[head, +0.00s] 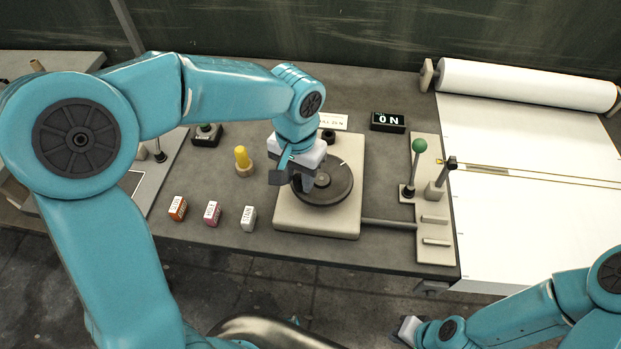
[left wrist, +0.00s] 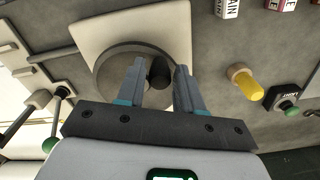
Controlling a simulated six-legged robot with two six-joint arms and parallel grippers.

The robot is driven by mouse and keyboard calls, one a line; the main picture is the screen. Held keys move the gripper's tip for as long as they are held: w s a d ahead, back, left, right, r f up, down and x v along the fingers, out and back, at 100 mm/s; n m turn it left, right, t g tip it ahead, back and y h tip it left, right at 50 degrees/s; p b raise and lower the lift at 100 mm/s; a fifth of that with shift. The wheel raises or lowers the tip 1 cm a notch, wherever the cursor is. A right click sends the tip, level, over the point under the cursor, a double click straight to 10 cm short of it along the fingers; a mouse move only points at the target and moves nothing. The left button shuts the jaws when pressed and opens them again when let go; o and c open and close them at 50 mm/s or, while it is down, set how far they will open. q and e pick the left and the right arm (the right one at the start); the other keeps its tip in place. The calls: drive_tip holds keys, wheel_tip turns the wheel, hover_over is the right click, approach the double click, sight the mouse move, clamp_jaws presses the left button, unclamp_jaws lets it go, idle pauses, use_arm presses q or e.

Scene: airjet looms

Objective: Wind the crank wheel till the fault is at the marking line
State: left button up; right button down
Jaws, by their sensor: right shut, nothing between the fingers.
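The crank wheel (head: 338,190) is a dark disc on a pale square base plate (head: 345,222); it also shows in the left wrist view (left wrist: 112,78). My left gripper (head: 296,180) is over the wheel's left side. In the left wrist view its open fingers (left wrist: 160,75) stand either side of the black crank knob (left wrist: 160,68), with small gaps visible. The white cloth (head: 520,225) lies at the right, with a brass marking bar (head: 530,174) across it. I cannot make out a fault on the cloth. My right gripper (head: 407,329) is shut and empty at the bottom, in front of the table.
A green-knobbed lever (head: 418,146) stands between wheel and cloth. Left of the wheel are a yellow-topped peg (head: 243,160) and orange, pink and white blocks (head: 212,213).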

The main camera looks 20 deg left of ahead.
use_arm(q)
drive_tip(key=shift+o, duration=0.6)
wheel_tip(320, 180, up, 6)
drive_tip(key=p, duration=0.5)
drive_tip(key=shift+r, duration=0.1)
drive_tip(key=shift+w+r, duration=0.1)
wheel_tip(320, 180, up, 16)
